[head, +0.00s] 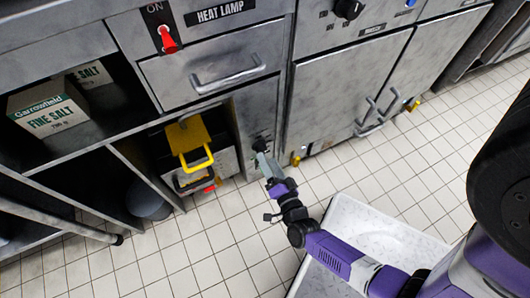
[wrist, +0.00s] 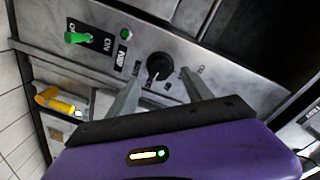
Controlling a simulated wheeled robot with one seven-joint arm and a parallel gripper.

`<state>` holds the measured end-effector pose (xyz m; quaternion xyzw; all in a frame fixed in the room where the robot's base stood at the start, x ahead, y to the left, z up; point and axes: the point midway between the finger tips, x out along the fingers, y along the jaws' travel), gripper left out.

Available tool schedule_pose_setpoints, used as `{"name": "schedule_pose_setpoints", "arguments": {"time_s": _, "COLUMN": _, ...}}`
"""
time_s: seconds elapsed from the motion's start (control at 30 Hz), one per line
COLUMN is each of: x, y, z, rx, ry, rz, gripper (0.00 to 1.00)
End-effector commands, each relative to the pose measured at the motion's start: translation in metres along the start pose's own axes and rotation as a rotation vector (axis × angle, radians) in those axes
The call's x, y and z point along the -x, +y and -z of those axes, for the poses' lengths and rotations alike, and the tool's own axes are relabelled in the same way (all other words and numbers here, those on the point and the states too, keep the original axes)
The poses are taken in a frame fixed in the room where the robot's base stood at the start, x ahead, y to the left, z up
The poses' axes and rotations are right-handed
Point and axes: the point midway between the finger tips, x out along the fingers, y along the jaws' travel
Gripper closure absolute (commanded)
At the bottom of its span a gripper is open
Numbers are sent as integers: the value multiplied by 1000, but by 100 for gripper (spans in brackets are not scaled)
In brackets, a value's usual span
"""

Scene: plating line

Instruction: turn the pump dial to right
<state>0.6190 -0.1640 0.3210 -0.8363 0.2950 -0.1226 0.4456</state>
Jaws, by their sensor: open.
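The pump dial is a round black knob (wrist: 159,66) on a grey metal panel in the wrist view, with small dark marks around it. My gripper (wrist: 160,84) is open, with one finger on each side of the knob in the picture; whether either finger touches it cannot be told. In the head view my gripper (head: 265,165) reaches low toward the cabinet front, in front of a narrow grey panel (head: 253,112). The knob is small and partly hidden there.
In the wrist view a green toggle switch (wrist: 80,37) and a green light (wrist: 126,34) sit left of the knob. A yellow handle (wrist: 58,101) is lower left. In the head view a yellow-lidded unit (head: 188,136) stands left of my gripper. Tiled floor (head: 215,235) is open in front.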

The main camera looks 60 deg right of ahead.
Motion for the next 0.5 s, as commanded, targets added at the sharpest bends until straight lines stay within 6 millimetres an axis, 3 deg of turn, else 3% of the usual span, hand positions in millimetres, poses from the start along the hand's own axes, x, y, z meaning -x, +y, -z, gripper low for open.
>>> {"name": "schedule_pose_setpoints", "arguments": {"time_s": 0.2, "x": 27, "y": 0, "z": 0, "rx": 1, "ry": -1, "rz": -1, "gripper": 41}}
{"name": "schedule_pose_setpoints", "arguments": {"time_s": 0.5, "x": 32, "y": 0, "z": 0, "rx": 0, "ry": 1, "rz": 0, "gripper": 41}}
